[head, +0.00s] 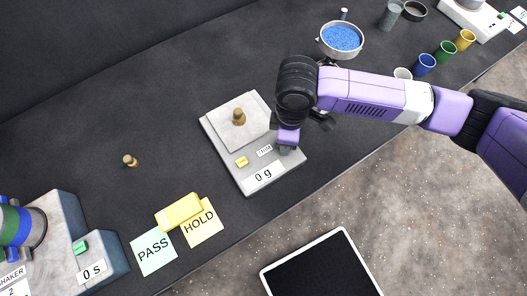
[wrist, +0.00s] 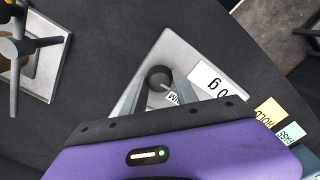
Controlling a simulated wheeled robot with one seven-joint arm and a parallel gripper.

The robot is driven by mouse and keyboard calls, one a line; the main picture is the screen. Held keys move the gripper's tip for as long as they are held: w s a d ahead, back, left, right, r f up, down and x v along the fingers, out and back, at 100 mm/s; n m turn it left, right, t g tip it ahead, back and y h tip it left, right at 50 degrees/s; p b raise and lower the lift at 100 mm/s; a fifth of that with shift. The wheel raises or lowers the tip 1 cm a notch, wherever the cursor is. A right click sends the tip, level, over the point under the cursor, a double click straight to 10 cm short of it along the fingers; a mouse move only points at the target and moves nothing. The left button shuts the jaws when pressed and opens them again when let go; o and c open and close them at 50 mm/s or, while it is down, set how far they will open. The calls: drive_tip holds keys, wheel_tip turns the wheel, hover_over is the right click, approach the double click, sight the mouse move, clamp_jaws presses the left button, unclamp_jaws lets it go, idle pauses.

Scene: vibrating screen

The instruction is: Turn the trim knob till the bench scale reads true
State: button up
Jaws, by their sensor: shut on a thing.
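The bench scale (head: 217,139) is a pale grey box on the dark bench. Its front display (head: 264,175) reads 0 g, and a brass weight (head: 239,117) stands on its pan. The trim knob (wrist: 160,77) is a dark round knob in the wrist view, beside the TRIM label (wrist: 173,98). My gripper (head: 287,142) is over the right front corner of the scale, pointing down. Its fingers are shut on the trim knob, one on each side. In the head view the gripper hides the knob. The display (wrist: 216,80) also shows in the wrist view.
A yellow button (head: 242,161) sits on the scale. A second brass weight (head: 130,160) stands on bare bench to the left. PASS (head: 153,251) and HOLD (head: 203,231) cards, a yellow block (head: 179,211) and the shaker (head: 62,245) are front left. A blue-filled sieve (head: 342,38) is behind.

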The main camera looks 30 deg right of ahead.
drive_tip(key=shift+f, duration=0.1)
idle(0.9)
drive_tip(key=shift+n, duration=0.5)
idle(2.2)
drive_tip(key=o, duration=0.9)
drive_tip(key=shift+r, duration=3.1)
